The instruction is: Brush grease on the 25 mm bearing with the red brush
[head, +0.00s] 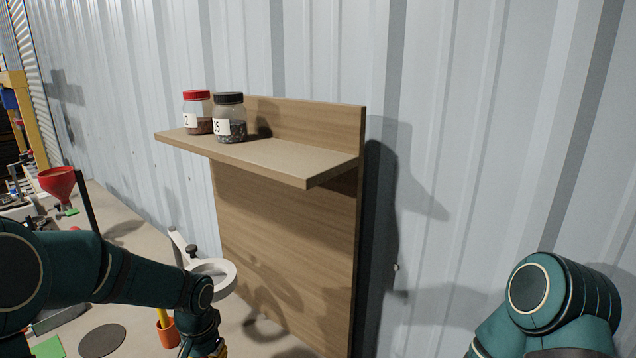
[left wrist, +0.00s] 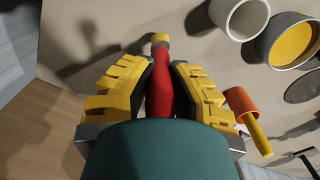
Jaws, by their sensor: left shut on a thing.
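My left gripper (left wrist: 160,66) is shut on the red brush (left wrist: 160,92); its yellow fingers close on both sides of the red handle. The brush's pale yellowish tip (left wrist: 161,38) points away from the wrist over the table, apart from the things around it. In the head view only a yellow bit of the left gripper shows at the bottom edge, and the brush is hidden. A grey round dish (left wrist: 262,45) with a yellow filling is at the upper right of the left wrist view. I cannot identify the 25 mm bearing. My right gripper is out of view.
A wooden shelf (head: 270,158) holds a red-lidded jar (head: 197,112) and a black-lidded jar (head: 230,118). A white cup (left wrist: 243,18) is beside the dish.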

